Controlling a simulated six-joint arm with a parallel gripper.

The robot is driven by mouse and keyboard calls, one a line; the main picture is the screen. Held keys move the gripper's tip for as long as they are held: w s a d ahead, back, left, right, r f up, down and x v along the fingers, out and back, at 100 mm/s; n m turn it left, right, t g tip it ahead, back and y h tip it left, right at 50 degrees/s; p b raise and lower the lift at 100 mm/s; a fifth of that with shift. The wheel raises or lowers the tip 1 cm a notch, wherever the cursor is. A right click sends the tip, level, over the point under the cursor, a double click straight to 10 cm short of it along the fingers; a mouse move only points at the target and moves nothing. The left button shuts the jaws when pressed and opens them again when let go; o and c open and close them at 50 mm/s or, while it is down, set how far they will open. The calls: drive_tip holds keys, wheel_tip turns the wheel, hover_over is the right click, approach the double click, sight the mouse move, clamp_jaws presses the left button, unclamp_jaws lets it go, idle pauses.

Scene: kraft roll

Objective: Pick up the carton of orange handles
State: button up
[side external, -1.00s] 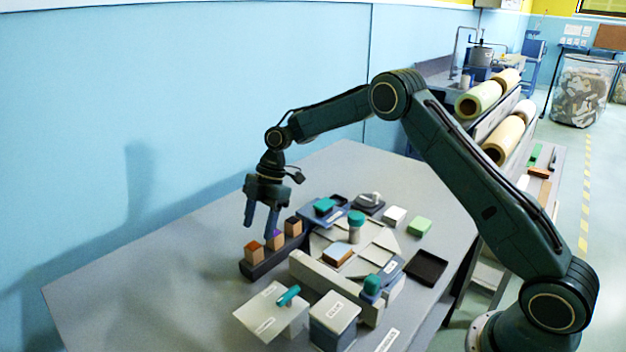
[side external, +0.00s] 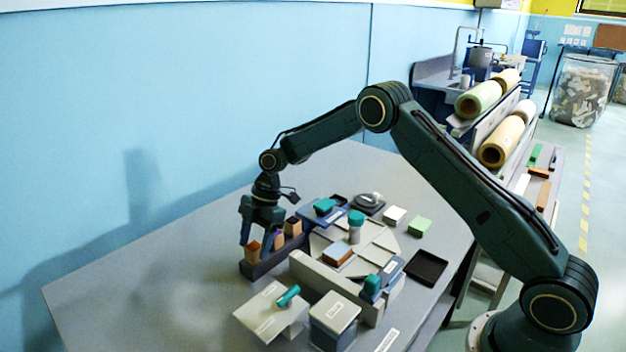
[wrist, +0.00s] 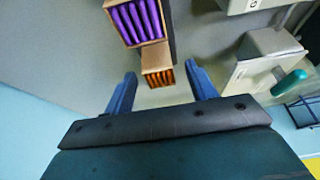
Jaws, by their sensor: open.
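The carton of orange handles (side external: 252,253) is a small brown box standing at the near left end of a dark rack (side external: 262,266). In the wrist view its open top with orange handles (wrist: 158,78) faces me, between and just beyond the blue fingertips. My gripper (side external: 261,243) is open and empty, pointing down above the left end of the rack. A carton of purple handles (wrist: 138,20) stands beside the orange one in the wrist view; in the side view a finger partly hides it. Whether a finger touches a carton cannot be told.
A third carton with a dark top (side external: 293,227) stands farther along the rack. A long pale grey block (side external: 325,285) and a light grey labelled box (side external: 270,314) lie to the right. The table to the left of the rack is clear.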

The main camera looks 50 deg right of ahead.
sight(255, 244)
drive_tip(key=c, duration=1.1)
drive_tip(key=shift+o, duration=0.2)
drive_tip(key=shift+r, duration=0.15)
wheel_tip(255, 244, up, 10)
idle(0.4)
